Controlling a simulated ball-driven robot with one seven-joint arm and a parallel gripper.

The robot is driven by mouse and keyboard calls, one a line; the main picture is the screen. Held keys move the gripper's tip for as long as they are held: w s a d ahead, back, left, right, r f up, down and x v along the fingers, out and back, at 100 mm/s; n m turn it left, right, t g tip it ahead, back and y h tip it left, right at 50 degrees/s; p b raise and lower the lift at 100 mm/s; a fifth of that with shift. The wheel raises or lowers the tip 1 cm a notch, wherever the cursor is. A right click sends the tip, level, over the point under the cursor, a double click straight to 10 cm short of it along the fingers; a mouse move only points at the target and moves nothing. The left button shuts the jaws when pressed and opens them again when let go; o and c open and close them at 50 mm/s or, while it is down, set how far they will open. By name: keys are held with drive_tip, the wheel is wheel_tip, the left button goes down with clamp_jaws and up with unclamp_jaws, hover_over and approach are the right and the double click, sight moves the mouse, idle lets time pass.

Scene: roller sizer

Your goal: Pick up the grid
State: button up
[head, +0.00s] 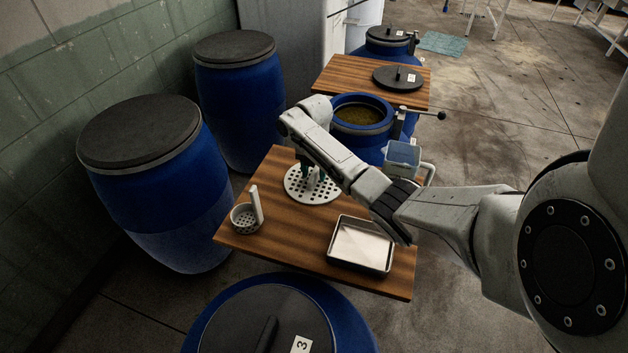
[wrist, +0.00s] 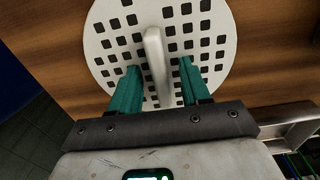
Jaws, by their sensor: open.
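The grid (head: 297,192) is a round white plate with square holes, lying on the wooden table (head: 285,240). In the wrist view the grid (wrist: 105,27) has a raised pale bar handle (wrist: 156,62) across its middle. My gripper (wrist: 160,75) is open, with one green finger on each side of the handle. A gap shows between each finger and the handle. In the head view my gripper (head: 316,176) is over the grid, and my arm hides part of it. I cannot tell how high the fingertips are above the plate.
A perforated cup with an upright handle (head: 247,213) stands left on the table, and a metal tray (head: 361,245) lies at the front right. An open blue barrel (head: 362,130) stands behind. Closed blue barrels (head: 148,190) stand left, and another (head: 270,325) in front.

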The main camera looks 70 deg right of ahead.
drive_tip(key=shift+f, duration=0.25)
drive_tip(key=shift+c, duration=0.3)
clamp_jaws()
idle(0.4)
